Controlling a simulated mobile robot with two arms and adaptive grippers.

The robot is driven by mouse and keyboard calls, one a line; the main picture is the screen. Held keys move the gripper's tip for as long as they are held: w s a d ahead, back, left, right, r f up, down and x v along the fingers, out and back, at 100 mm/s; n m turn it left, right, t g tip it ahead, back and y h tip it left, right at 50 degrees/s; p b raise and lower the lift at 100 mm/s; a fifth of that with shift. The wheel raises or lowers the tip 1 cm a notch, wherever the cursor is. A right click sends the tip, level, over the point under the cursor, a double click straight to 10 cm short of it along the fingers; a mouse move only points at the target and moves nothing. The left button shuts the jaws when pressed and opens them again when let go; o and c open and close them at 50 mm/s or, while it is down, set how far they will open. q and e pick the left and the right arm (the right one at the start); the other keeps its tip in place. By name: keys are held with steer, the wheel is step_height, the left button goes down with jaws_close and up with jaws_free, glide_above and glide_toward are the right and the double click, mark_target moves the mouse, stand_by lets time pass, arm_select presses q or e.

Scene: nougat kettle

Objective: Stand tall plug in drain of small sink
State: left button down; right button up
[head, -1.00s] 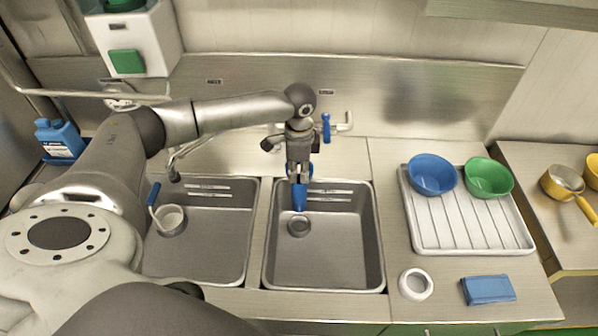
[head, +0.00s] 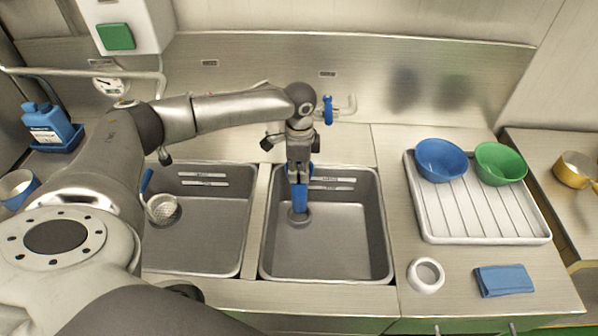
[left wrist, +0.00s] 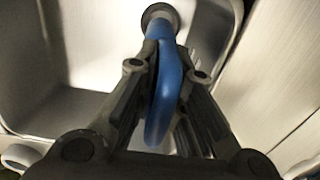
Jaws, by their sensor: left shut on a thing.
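The tall blue plug (head: 300,200) is upright or nearly so in the right-hand sink (head: 345,255), its lower end at the round drain (head: 299,218). Whether that end is in the drain or just above it I cannot tell. My left gripper (head: 299,172) is shut on the plug's upper part from above. The left wrist view shows the blue plug (left wrist: 168,85) between the gripper fingers (left wrist: 160,95), its far end meeting the drain ring (left wrist: 159,14). My right gripper is not in view.
The left-hand sink (head: 205,235) holds a strainer (head: 163,209) with a blue handle. At right are a white drying rack (head: 480,225) with blue (head: 441,160) and green (head: 500,163) bowls, a white ring (head: 426,275) and a blue cloth (head: 504,280). A blue-handled tap (head: 328,110) stands behind the gripper.

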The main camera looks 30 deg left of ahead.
mark_target(299, 179)
arm_select(q)
steer(key=shift+f+b, duration=0.3)
steer(key=shift+f, duration=2.45)
steer(key=c, duration=1.4)
jaws_free()
steer(key=shift+c, duration=0.2)
step_height(299, 179, up, 12)
steer(key=shift+r, duration=0.1)
